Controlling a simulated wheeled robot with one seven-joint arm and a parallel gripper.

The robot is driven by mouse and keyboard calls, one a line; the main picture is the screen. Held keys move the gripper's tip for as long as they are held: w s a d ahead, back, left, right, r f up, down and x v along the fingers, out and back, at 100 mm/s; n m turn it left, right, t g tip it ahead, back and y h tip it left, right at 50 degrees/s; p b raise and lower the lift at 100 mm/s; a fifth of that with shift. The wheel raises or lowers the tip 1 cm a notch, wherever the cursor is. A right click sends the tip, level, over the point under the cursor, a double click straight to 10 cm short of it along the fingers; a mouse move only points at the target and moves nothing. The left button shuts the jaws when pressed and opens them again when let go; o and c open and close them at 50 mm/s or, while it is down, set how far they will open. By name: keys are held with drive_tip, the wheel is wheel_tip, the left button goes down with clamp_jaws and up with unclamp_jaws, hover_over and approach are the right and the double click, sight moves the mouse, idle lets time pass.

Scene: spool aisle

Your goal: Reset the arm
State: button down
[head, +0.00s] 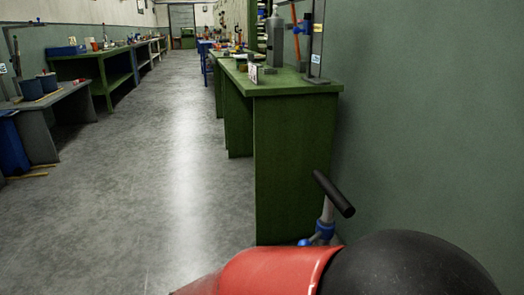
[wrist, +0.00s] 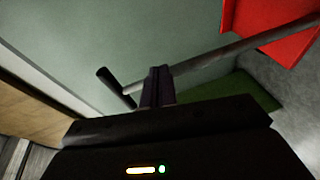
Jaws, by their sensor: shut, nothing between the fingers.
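My gripper (wrist: 158,72) shows in the wrist view with its two dark fingers together and nothing between them. It points toward the grey-green wall (wrist: 150,30). A grey bar (wrist: 235,50) crosses the picture near the fingertips and runs up to the right. A black handle (wrist: 108,80) lies to the left of the fingers. Whether the fingers touch the bar, I cannot tell. In the head view I cannot make out my gripper. A black handle (head: 334,194) on a grey and blue shaft stands there beside the near green bench.
The near green bench (head: 292,160) stands against the right wall (head: 430,110), with a bottle (head: 275,40) and a blue clamp stand (head: 312,45) on it. A grey table (head: 45,97) and a green bench (head: 100,56) line the left. The aisle floor (head: 170,180) between is clear.

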drive_tip(key=s+d+f+m+g+y+p, duration=0.1)
drive_tip(key=s+d+m+g+y+p, duration=0.15)
drive_tip(key=s+d+g+y, duration=0.65)
drive_tip(key=shift+w+d+r+m+t+y, duration=0.1)
drive_tip(key=shift+w+r+m+t+y, duration=0.2)
drive_tip(key=shift+r+t+y, duration=0.75)
drive_tip(key=shift+w+d+r+m+t+y, duration=0.1)
drive_tip(key=shift+r+m+t+y, duration=0.3)
drive_tip(key=shift+r+t+y, duration=0.55)
drive_tip(key=shift+w+d+r+m+t+y, duration=0.15)
drive_tip(key=shift+r+m+t+y, duration=0.45)
drive_tip(key=shift+t, duration=0.8)
drive_tip(key=shift+r+n, duration=0.15)
drive_tip(key=shift+n, duration=0.1)
